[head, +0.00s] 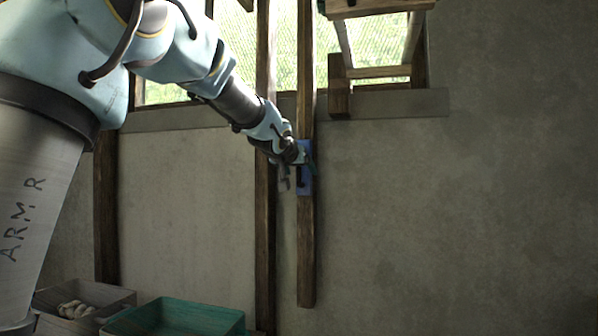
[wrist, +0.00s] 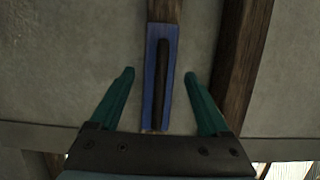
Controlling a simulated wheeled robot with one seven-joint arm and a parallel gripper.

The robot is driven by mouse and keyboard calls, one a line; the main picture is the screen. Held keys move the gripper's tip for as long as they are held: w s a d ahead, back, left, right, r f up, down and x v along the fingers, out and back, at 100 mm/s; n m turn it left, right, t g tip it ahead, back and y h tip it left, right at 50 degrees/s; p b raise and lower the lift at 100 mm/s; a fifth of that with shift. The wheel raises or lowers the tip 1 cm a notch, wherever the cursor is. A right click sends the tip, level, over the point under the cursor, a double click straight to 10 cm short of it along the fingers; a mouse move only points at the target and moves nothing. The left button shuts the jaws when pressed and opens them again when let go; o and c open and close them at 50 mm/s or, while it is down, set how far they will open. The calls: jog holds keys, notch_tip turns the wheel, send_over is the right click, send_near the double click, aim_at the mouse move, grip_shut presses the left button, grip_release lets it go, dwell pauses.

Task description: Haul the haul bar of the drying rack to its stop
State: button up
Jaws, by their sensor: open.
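The haul bar is a dark upright handle (wrist: 160,85) on a blue plate (wrist: 152,52). The blue plate also shows in the head view (head: 306,182), fixed to a hanging wooden strip (head: 306,255) against the wall. My gripper (wrist: 160,80) is open. In the wrist view its two green fingers stand apart, one on each side of the plate, with a gap to the dark handle on both sides. In the head view my gripper (head: 300,160) overlaps the upper part of the plate and hides some of it. I cannot tell the depth between the fingertips and the handle.
A dark wooden post (head: 265,215) runs just left of the strip. A wooden frame (head: 378,72) hangs at the upper right by the window sill (head: 400,104). A green crate (head: 225,322) and a grey box (head: 112,296) stand low left. The wall right of the strip is clear.

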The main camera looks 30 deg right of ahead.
jog(key=shift+o, duration=1.4)
jog(key=s+a+b, duration=0.2)
jog(key=s+a, duration=0.2)
jog(key=s, duration=0.1)
jog(key=shift+a+b, duration=0.4)
jog(key=w+a+f+n+g+y, duration=0.3)
jog(key=a+f+y, duration=0.4)
jog(key=a+f, duration=1.55)
jog(key=s+a+f+n+g+y, duration=0.3)
jog(key=s+a+f+n+g, duration=0.25)
jog(key=s+a+f, duration=1.2)
notch_tip(320, 180, up, 32)
jog(key=m+p, duration=0.1)
jog(key=p, duration=3.1)
jog(key=shift+r, duration=0.2)
